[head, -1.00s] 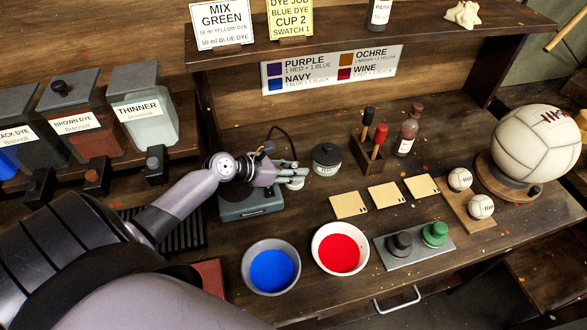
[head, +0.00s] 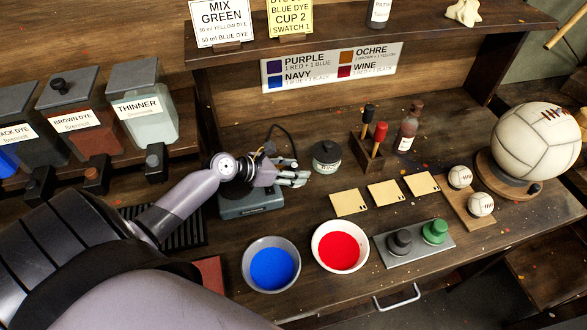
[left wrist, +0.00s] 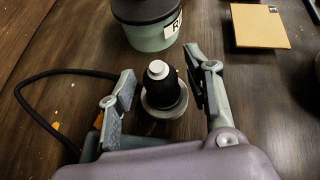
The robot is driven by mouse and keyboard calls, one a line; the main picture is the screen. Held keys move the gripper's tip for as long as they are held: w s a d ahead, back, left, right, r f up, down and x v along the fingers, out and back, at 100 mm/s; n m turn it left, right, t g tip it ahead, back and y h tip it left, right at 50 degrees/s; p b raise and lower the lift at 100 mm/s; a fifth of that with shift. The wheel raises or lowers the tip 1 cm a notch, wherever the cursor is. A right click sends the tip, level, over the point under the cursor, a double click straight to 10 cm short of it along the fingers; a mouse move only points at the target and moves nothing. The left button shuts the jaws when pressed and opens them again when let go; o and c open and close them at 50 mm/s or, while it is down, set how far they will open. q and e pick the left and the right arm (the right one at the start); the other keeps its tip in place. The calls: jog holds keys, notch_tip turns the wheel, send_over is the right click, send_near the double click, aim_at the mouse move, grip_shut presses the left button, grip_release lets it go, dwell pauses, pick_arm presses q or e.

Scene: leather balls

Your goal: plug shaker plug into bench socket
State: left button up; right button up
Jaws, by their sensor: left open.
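My left gripper (head: 298,178) is over the bench beside the grey shaker box (head: 250,206). In the left wrist view the gripper (left wrist: 166,80) is open, with one finger on each side of a black plug-like piece with a white tip (left wrist: 160,88). That piece stands upright on a round grey base, and gaps show between it and the fingers. A black cord (left wrist: 62,74) loops at the left; it also arcs behind the gripper in the head view (head: 287,136). Where the cord ends is hidden. I cannot make out a separate bench socket. My right gripper is not in view.

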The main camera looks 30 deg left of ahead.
aim_at(293, 166)
pick_arm(q)
jog(key=shift+r, duration=0.1)
notch_tip(293, 166, up, 10)
jog(key=shift+f, duration=0.1)
dwell(0.5)
